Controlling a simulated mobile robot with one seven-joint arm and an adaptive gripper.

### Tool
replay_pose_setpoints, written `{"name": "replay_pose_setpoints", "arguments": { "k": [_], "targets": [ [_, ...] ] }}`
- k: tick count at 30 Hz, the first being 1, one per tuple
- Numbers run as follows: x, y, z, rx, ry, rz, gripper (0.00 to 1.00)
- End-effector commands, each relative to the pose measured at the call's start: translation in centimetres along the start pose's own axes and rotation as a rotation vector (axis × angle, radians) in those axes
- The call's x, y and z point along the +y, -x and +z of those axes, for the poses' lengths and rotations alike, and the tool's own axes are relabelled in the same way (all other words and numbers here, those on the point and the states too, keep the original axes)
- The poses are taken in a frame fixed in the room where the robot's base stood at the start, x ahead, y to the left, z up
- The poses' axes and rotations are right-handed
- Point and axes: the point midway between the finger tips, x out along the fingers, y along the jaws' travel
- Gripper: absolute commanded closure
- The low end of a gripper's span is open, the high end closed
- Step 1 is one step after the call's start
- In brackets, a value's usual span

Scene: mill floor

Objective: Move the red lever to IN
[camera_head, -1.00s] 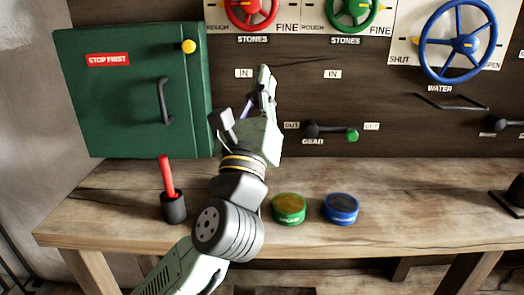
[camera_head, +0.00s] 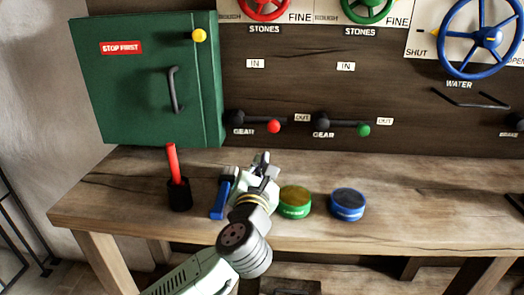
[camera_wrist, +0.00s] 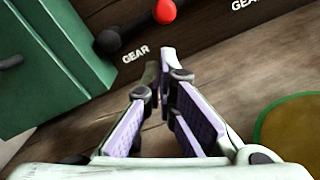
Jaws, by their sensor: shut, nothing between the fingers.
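The red lever (camera_head: 274,126) is a dark arm with a red ball knob, on the wall panel right of the green cabinet. It points right from its black pivot, its knob beside an OUT label (camera_head: 302,118). An IN label (camera_head: 255,63) is above it. In the wrist view the red knob (camera_wrist: 163,11) is at the top edge, beyond the fingertips. My gripper (camera_head: 262,158) is below the lever, over the bench, apart from it. In the wrist view my gripper (camera_wrist: 160,58) has its fingertips together, with nothing between them.
A similar green-knobbed lever (camera_head: 362,130) is to the right. On the bench are a black cup (camera_head: 180,196) with a red handle, a blue object (camera_head: 219,200) beside my gripper, a green tin (camera_head: 295,210) and a blue tin (camera_head: 347,213). The green cabinet (camera_head: 135,85) stands left.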

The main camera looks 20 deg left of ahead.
Motion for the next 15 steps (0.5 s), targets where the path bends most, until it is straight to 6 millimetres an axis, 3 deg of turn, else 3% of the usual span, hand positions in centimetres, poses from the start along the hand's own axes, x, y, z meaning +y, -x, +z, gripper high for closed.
{"name": "replay_pose_setpoints", "arguments": {
  "k": [15],
  "targets": [
    [0.0,-8.3,0.2,0.000,0.002,-0.002,1.00]
  ]
}}
